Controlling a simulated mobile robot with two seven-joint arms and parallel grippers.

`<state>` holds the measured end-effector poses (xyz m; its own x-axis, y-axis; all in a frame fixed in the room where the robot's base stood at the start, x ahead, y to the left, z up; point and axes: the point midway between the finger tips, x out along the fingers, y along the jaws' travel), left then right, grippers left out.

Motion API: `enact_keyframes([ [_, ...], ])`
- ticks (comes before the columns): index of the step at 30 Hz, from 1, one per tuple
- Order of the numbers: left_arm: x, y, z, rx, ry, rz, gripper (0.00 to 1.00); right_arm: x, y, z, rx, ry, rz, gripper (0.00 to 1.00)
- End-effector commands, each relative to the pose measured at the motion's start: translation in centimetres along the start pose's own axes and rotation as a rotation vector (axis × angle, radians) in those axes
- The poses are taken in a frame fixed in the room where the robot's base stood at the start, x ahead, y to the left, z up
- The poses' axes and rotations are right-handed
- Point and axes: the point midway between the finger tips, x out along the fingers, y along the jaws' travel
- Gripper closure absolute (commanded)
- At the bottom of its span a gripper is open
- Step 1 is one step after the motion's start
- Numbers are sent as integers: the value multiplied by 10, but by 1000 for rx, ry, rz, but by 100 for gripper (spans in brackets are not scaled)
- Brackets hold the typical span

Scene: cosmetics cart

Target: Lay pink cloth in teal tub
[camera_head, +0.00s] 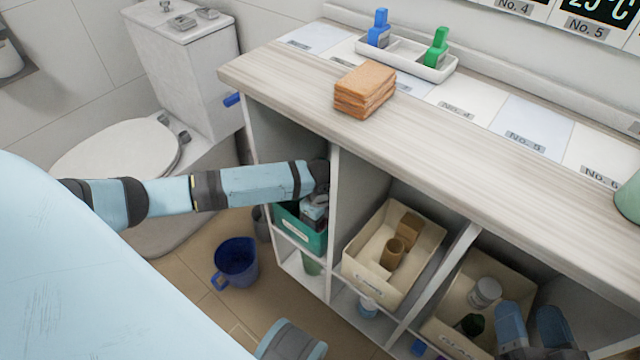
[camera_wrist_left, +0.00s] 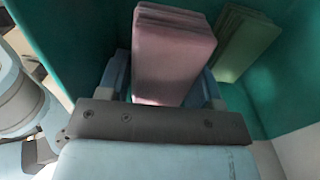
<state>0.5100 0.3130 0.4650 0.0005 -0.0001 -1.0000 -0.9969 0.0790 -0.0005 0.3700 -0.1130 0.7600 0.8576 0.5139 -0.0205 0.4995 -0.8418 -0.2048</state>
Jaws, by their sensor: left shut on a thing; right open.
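The teal tub (camera_head: 301,235) sits in the left compartment of the cart, partly covered by my left arm. My left gripper (camera_head: 316,220) reaches into the tub's opening. In the left wrist view, my left gripper (camera_wrist_left: 165,85) is shut on the folded pink cloth (camera_wrist_left: 173,55), which stands upright between its fingers. The teal tub's walls (camera_wrist_left: 75,35) surround the cloth there. Whether the cloth touches the tub floor cannot be told. A green folded cloth (camera_wrist_left: 245,43) stands in the tub to the right. My right gripper (camera_head: 532,322) is open at the lower right, in front of the right cream bin.
A cream bin (camera_head: 429,257) with brown items fills the middle compartment; another cream bin (camera_head: 440,324) holds jars. Upright dividers (camera_head: 334,200) separate the compartments. A blue bucket (camera_head: 236,262) stands on the floor.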

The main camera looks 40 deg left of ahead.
Motion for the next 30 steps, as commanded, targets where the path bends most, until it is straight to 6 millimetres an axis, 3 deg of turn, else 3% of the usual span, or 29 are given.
enact_keyframes([
  [2, 0, 0, 0, 0, 0, -1, 60, 0, 0, 0, 0, 4, 0, 41],
  [3, 0, 0, 0, 0, 0, 0, 32, 0, 0, 0, 0, 4, 0, 41],
  [6, 0, 0, 0, 0, 0, -1, 16, 0, 0, 0, 0, 3, 0, 41],
  [14, -1, 0, 0, 0, 0, -1, 16, 0, 0, 1, 0, 0, 0, 41],
  [18, -11, -1, 0, 1, 1, -4, 16, 0, 1, 11, 4, -20, -1, 41],
  [30, -102, -1, 0, 1, 1, -2, 16, -4, -8, -48, -5, 147, 14, 41],
])
